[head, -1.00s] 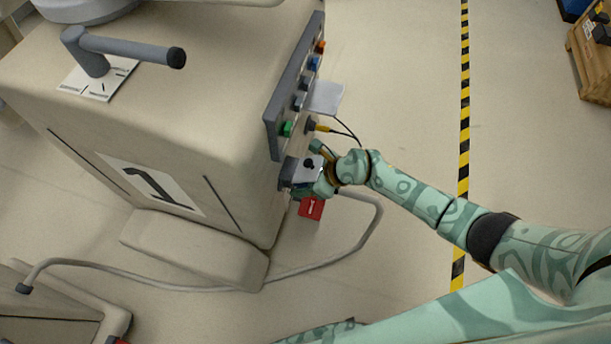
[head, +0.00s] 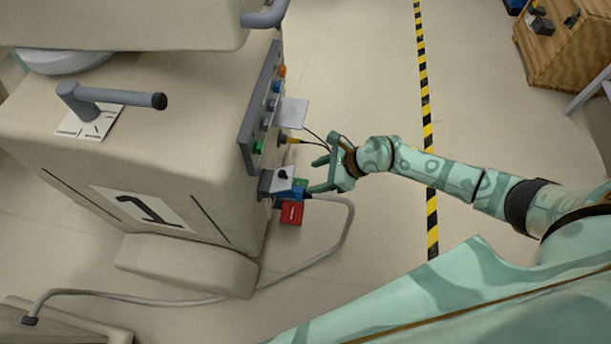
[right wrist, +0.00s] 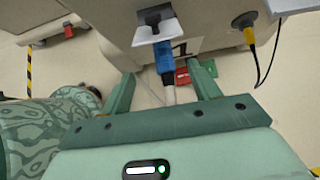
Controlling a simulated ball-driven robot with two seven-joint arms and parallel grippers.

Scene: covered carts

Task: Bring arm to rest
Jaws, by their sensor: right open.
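My right gripper (head: 322,174) is open and empty, just to the right of the side panel of the cart marked 1 (head: 60,160). In the right wrist view its two fingers (right wrist: 162,92) stand apart, with a blue plug (right wrist: 163,56) and its pale cable seen between and beyond them. In the head view the blue plug (head: 288,191) sits at the grey socket box (head: 268,184) low on the panel. A red tag (head: 292,213) hangs below it. My left gripper is not in view.
The grey cable (head: 345,225) loops over the floor below my right arm. A yellow-tipped cable (head: 284,140) is plugged in above. A pale flap (head: 293,112) juts from the panel. Yellow-black floor tape (head: 424,95) runs behind my arm. A wooden crate (head: 550,55) stands far right.

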